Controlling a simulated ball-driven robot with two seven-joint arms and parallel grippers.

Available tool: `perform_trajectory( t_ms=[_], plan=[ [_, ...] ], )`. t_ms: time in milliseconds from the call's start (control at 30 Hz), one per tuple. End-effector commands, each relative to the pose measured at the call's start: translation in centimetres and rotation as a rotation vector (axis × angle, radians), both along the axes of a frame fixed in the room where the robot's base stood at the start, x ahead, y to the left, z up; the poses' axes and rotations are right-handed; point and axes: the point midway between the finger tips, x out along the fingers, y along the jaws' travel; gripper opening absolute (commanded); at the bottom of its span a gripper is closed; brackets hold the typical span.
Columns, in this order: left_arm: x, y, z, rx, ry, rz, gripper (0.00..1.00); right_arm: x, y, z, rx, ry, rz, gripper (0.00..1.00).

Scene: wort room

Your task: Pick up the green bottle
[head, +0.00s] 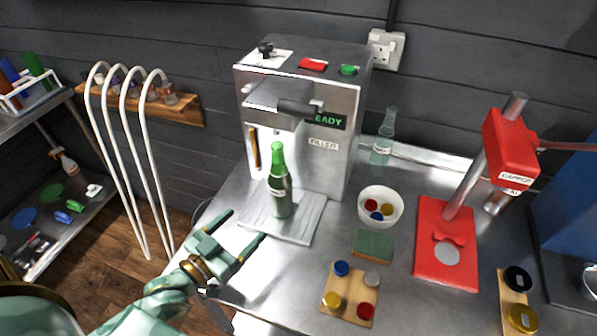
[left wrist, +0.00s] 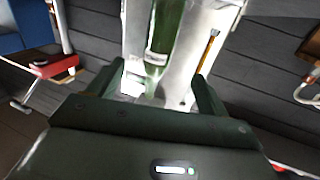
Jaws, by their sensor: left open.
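The green bottle (head: 280,188) stands upright on the metal tray (head: 262,222) at the foot of the filling machine, with a white label on its body. My left gripper (head: 248,225) is open and empty, in front of and to the left of the bottle, with its fingers pointing toward the tray. My right gripper is not in either view.
The filling machine (head: 345,110) stands behind the bottle. A clear bottle (head: 382,145), a bowl of caps (head: 380,193), a green pad (head: 373,244) and a wooden board with caps (head: 348,290) are to the right. A red capper (head: 447,262) stands farther right. White hoses (head: 128,150) hang at left.

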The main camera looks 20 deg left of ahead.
Motion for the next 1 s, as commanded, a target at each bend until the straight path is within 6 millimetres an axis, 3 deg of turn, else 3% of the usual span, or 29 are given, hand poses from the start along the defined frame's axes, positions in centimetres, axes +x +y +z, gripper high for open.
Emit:
perform_trajectory(
  t_ms=[133,300,400,533,700,1000],
  plan=[
    [0.5,0.2,0.2,-0.016,-0.015,0.004,0.79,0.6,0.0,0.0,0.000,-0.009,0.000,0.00],
    [4.0,-0.7,0.2,-0.018,-0.018,0.004,0.79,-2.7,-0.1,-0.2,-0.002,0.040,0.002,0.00],
    [6.5,-1.3,0.1,-0.018,-0.017,0.004,0.79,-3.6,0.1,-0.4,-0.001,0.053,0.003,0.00],
    [9.1,-2.0,0.0,-0.017,-0.015,0.003,0.79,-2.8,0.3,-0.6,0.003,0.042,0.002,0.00],
    [10.7,-2.3,0.0,-0.015,-0.013,0.003,0.79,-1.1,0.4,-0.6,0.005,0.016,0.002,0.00],
    [14.8,-3.5,-0.1,-0.016,-0.014,0.003,0.79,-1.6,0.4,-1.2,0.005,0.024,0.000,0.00]
  ],
)
